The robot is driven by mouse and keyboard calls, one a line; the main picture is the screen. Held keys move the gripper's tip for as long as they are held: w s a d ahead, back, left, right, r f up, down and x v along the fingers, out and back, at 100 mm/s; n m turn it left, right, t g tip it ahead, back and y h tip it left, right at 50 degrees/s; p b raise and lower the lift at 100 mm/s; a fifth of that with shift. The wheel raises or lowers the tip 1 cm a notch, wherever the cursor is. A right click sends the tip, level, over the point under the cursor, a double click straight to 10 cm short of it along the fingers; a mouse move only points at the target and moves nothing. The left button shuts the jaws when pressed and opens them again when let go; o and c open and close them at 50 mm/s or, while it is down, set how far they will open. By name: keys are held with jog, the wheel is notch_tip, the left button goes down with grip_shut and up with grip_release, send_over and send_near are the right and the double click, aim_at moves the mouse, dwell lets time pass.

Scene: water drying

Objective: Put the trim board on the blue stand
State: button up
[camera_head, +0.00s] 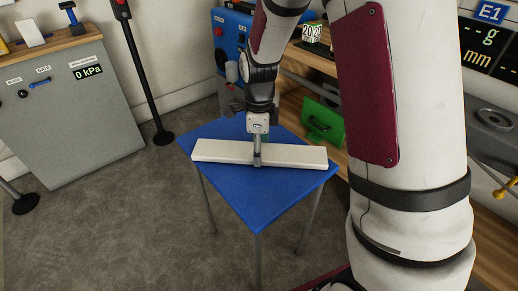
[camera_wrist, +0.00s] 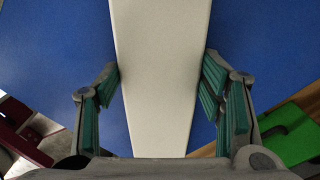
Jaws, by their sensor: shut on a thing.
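The trim board (camera_head: 218,151) is a long white plank lying crosswise over the blue stand in the head view. The blue stand (camera_head: 262,205) is a square blue-topped table on thin grey legs. My gripper (camera_head: 257,160) is shut across the middle of the board from above. In the wrist view the board (camera_wrist: 160,70) runs between the two fingers of my gripper (camera_wrist: 160,85), with the blue top (camera_wrist: 60,50) on both sides. The board looks level and at or very near the top; I cannot tell whether it touches. One board end reaches near the stand's right corner.
A grey cabinet (camera_head: 70,120) stands at the left, and a black post (camera_head: 145,70) rises behind the stand's left side. A green case (camera_head: 322,122) and a wooden bench (camera_head: 490,225) are at the right. Grey floor (camera_head: 130,225) is clear at front left.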

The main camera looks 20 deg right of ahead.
jog(key=shift+f, duration=0.15)
jog(key=o, duration=1.4)
